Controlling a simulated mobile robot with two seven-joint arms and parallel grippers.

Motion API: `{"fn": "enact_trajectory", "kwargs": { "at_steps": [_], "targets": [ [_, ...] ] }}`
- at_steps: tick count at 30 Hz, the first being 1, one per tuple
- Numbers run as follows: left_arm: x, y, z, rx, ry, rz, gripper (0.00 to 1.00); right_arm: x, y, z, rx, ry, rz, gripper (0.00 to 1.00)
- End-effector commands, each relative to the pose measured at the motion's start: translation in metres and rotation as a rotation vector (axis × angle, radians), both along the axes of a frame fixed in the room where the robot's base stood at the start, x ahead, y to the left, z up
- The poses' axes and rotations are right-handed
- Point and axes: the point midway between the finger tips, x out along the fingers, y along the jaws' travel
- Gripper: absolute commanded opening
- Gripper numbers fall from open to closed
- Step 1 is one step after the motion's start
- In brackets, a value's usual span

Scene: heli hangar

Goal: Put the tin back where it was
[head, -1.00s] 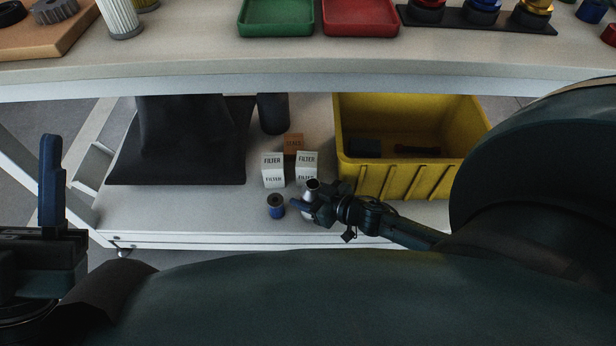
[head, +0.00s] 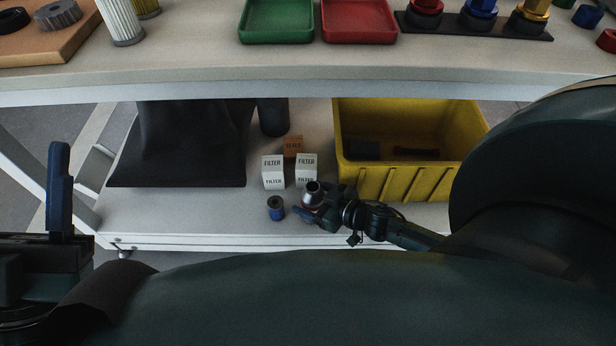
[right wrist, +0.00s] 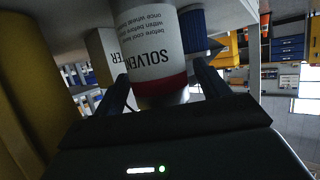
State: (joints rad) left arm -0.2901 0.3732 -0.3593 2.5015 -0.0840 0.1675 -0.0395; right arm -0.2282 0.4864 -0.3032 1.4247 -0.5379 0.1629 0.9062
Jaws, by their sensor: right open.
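The tin (head: 311,190), pale with a dark top, stands on the lower shelf in front of the white filter boxes. In the right wrist view the tin (right wrist: 155,45) shows a white label reading "SOLVENT" and a red band. My right gripper (head: 320,208) is open at the tin, with a finger on either side of it in the wrist view. The gripper hides part of the tin in the head view. My left gripper (head: 58,190) is at the far left, only partly seen; its opening cannot be told.
White filter boxes (head: 273,172) and an orange box (head: 293,145) stand behind the tin. A small blue can (head: 276,209) is to its left. A yellow bin (head: 410,182) is to the right. The workbench top (head: 190,62) overhangs the lower shelf (head: 180,212).

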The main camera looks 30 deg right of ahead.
Motion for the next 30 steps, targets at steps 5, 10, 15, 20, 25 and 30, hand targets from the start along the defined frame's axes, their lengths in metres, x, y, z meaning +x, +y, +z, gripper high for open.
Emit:
{"fn": "enact_trajectory", "kwargs": {
  "at_steps": [5,10,15,20,25,30],
  "targets": [
    [0.003,-0.002,-0.022,-0.019,0.198,0.003,0.45,-0.036,-0.013,0.020,0.000,0.004,-0.001,0.74],
    [0.001,-0.004,-0.040,-0.033,0.335,0.004,0.45,-0.065,-0.025,0.033,-0.001,0.003,0.000,0.74],
    [-0.002,-0.006,-0.053,-0.039,0.417,0.005,0.45,-0.083,-0.032,0.039,0.000,0.000,0.000,0.74],
    [-0.003,-0.006,-0.058,-0.041,0.444,0.005,0.45,-0.088,-0.034,0.041,-0.001,-0.001,-0.001,0.74],
    [-0.003,-0.006,-0.058,-0.041,0.445,0.005,0.45,-0.088,-0.034,0.040,-0.001,-0.001,-0.001,0.74],
    [-0.003,-0.006,-0.058,-0.040,0.445,0.005,0.45,-0.088,-0.034,0.040,-0.001,-0.001,-0.001,0.74]
  ]
}}
